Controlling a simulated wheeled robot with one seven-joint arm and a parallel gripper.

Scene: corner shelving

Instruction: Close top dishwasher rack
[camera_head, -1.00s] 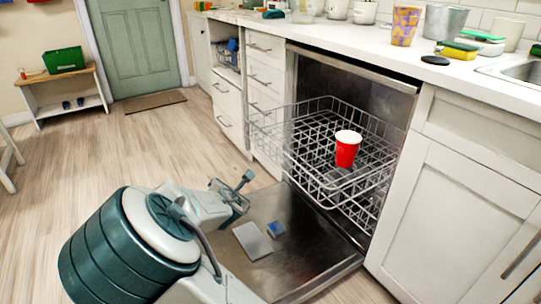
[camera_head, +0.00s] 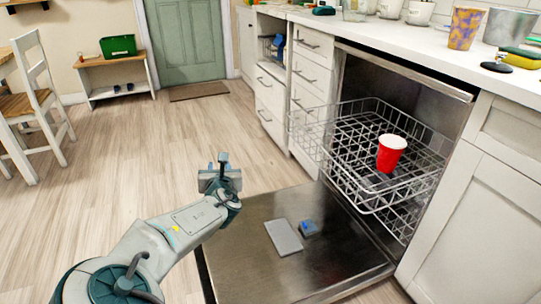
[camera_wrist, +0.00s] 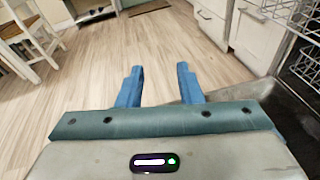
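The top dishwasher rack (camera_head: 345,165) is a wire basket pulled out of the dishwasher over the lowered door (camera_head: 262,222). A red cup (camera_head: 391,153) with a white inside stands in it. Part of the rack (camera_wrist: 303,22) shows at the upper right of the wrist view. My gripper (camera_head: 222,164) is left of the rack, above the floor beside the door, and touches nothing. In the wrist view its two blue fingers (camera_wrist: 160,78) are apart with only floor between them. Part of a lower rack (camera_head: 403,218) shows beneath the top one.
A grey flat piece (camera_head: 284,237) and a small blue piece (camera_head: 308,228) are on the open door's inner face. Drawers (camera_head: 309,65) stand left of the dishwasher and a cabinet (camera_head: 480,205) right of it. The wooden floor (camera_head: 150,140) at left is clear up to a chair (camera_head: 35,105).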

